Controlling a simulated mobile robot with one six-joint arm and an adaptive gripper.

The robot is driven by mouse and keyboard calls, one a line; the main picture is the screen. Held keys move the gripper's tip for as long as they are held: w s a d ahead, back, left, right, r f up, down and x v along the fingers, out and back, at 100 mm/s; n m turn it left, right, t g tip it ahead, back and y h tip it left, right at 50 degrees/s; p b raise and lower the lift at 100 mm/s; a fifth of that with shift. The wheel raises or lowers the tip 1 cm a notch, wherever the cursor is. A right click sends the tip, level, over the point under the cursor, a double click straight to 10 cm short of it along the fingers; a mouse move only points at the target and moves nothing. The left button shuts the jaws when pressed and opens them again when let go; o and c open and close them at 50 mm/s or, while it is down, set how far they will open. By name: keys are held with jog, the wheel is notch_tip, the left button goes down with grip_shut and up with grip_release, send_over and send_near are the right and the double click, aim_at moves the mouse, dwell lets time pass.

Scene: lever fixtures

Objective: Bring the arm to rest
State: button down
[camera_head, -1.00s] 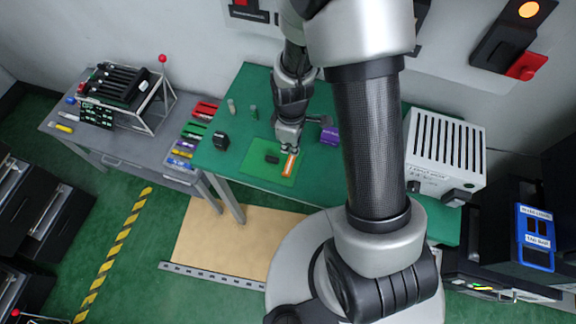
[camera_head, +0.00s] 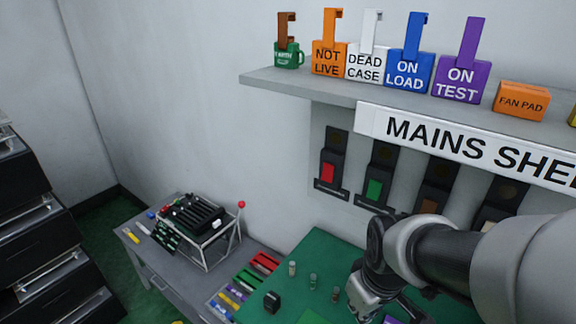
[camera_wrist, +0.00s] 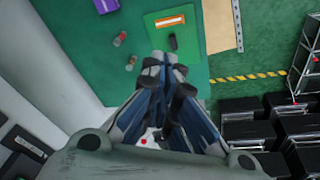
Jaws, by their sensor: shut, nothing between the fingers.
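My gripper (camera_head: 366,304) hangs over the green-topped bench (camera_head: 312,250) at the lower right of the head view, and my arm runs off the right edge. In the wrist view the fingers of my gripper (camera_wrist: 165,60) are together with nothing between them. Beyond the tips lie a light green mat (camera_wrist: 190,48), an orange bar with a pale strip (camera_wrist: 171,21) and a small black object (camera_wrist: 172,43). The gripper appears above these and apart from them.
A shelf (camera_head: 300,85) with labelled lockout tags crosses the wall above several lever fixtures (camera_head: 330,165). A grey side table (camera_head: 165,268) holds a wire rack (camera_head: 205,225). Small cylinders (camera_wrist: 120,38) stand on the bench. Black drawers (camera_head: 35,240) are at left.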

jog(key=s+r+m+t+b, duration=0.1)
jog(key=s+r+m, duration=0.4)
jog(key=s, duration=0.6)
notch_tip(320, 180, up, 3)
jog(key=shift+f+t, duration=0.15)
jog(key=shift+t, duration=0.45)
jog(key=shift+w, duration=0.15)
